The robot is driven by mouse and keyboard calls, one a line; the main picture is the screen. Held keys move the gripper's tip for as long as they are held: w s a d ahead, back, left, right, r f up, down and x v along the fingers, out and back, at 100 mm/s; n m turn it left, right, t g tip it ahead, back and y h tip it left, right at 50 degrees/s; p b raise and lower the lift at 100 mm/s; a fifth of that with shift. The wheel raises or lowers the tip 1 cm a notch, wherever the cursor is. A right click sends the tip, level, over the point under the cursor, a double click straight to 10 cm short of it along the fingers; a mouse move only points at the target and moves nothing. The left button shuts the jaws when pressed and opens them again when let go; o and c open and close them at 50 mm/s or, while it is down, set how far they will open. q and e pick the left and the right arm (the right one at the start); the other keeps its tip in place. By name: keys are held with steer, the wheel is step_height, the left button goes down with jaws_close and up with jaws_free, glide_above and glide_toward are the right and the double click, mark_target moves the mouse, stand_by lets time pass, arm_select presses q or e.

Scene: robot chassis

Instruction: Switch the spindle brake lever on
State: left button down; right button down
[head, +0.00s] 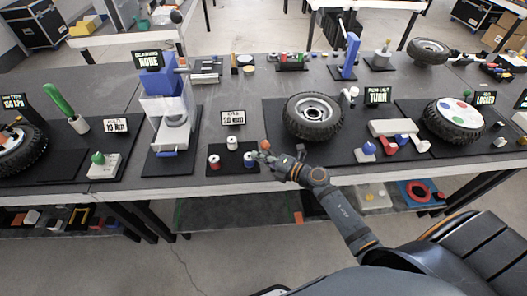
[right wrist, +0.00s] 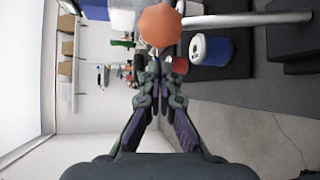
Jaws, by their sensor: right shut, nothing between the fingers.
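An orange ball knob (head: 265,145) stands near the table's front edge, left of and in front of a black tire on a wheel (head: 313,116). In the right wrist view the orange ball (right wrist: 160,26) is large, just beyond my fingertips, with a pale grey rod (right wrist: 250,19) running right from it. It looks like a lever; no brake label can be read on it. My right gripper (head: 267,157) is shut and empty (right wrist: 154,72), close to the ball; I cannot tell if they touch. My left gripper is not in view.
A small black board (head: 238,171) with red, blue and white cans lies left of my gripper. A blue and white press (head: 164,110) stands further left. Another wheel (head: 454,119) and a white block (head: 392,128) are on the right. The near table edge runs below my arm.

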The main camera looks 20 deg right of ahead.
steer(key=shift+w+d+r, duration=0.15)
steer(key=shift+d, duration=0.4)
steer(key=shift+w+d+r, duration=0.1)
steer(key=shift+d, duration=0.4)
